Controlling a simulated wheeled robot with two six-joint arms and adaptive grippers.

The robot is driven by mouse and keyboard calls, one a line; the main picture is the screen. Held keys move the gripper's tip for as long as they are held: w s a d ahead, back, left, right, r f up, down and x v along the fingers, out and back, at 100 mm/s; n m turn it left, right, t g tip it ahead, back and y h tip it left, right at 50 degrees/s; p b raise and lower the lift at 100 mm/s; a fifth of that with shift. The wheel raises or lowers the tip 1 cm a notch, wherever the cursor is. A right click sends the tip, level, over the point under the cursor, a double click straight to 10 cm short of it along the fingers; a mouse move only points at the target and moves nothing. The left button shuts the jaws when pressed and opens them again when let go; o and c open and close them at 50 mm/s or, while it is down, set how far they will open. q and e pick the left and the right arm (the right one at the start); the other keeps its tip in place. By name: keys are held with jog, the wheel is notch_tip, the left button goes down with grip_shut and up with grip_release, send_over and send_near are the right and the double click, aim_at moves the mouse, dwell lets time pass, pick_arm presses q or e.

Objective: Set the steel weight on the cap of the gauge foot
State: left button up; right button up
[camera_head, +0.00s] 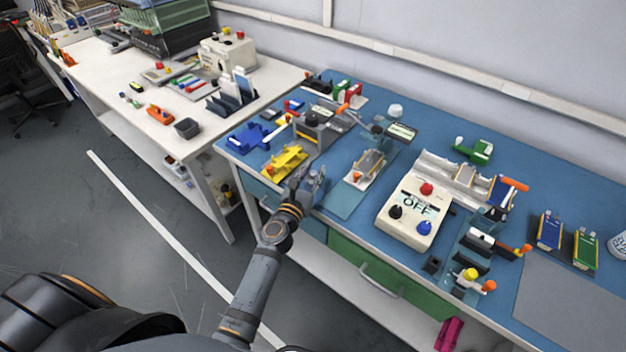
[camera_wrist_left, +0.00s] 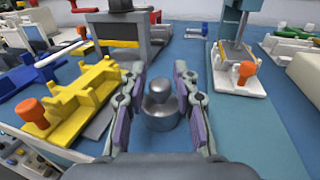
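The steel weight (camera_wrist_left: 161,113) is a grey metal cylinder with a narrower knob on top, standing upright on the blue bench top in the left wrist view. My left gripper (camera_wrist_left: 159,80) is open, with one finger on each side of the weight and gaps visible beside it. In the head view my left gripper (camera_head: 308,183) is low at the bench's front edge and largely hides the weight. The gauge (camera_head: 374,132) stands to its right, over a pale base plate with an orange knob (camera_wrist_left: 246,70). Its foot and cap are too small to make out. My right gripper is not in view.
A yellow fixture (camera_head: 285,159) with an orange knob is close left of the gripper. A grey machine (camera_head: 318,125) stands behind it. A white control box (camera_head: 414,212) reading OFF is to the right. Bare blue surface lies between the weight and the gauge plate.

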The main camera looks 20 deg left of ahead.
pick_arm(q)
jog(key=c, duration=0.4)
grip_shut()
jog(key=shift+r, duration=0.1)
